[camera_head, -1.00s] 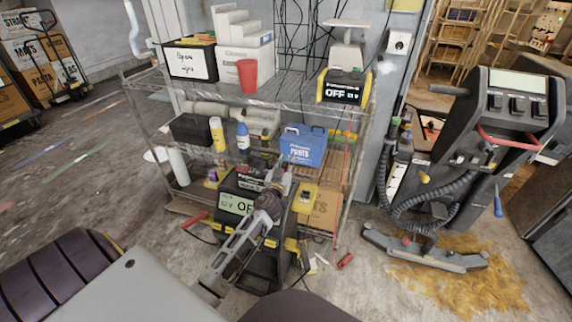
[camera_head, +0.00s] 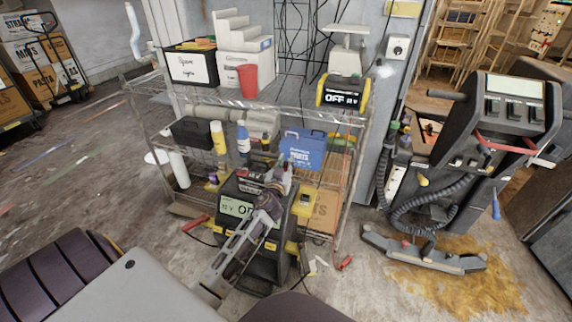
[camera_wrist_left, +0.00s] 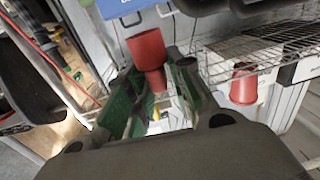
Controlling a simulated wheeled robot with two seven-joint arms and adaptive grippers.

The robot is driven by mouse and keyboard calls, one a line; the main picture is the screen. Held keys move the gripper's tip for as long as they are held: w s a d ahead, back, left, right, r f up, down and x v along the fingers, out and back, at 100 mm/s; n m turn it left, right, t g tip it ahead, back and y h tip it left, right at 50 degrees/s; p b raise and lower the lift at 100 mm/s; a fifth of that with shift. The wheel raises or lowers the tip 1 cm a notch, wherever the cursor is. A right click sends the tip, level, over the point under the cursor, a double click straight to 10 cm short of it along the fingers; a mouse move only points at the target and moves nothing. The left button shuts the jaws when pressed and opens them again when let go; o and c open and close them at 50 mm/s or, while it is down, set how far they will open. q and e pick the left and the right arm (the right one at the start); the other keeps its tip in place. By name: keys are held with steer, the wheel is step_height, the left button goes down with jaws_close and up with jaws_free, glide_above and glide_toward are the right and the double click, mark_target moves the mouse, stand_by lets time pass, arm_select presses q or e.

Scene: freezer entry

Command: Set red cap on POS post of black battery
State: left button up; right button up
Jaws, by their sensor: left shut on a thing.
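My left gripper (camera_head: 279,177) is shut on a red cap, above the black charger unit in front of the shelf. In the left wrist view the red cap (camera_wrist_left: 150,52) shows between the green-padded fingers (camera_wrist_left: 150,100). A dark box, apparently the black battery (camera_head: 250,183), sits on top of the charger unit, just left of and partly behind the gripper. Its posts are too small and too covered to tell apart. I cannot tell whether the cap touches the battery. My right gripper is not in view.
The charger unit (camera_head: 237,208) has a lit display. Behind it a wire shelf (camera_head: 285,112) holds a red cup (camera_head: 248,80), a blue parts case (camera_head: 302,148) and bottles. A cart (camera_head: 500,120) with hoses stands at right. Open floor lies at left.

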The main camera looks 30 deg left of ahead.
arm_select(q)
steer(key=shift+r+p, duration=0.7)
steer(key=shift+r, duration=0.2)
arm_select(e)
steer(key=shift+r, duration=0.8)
arm_select(q)
steer(key=shift+w+r, duration=0.1)
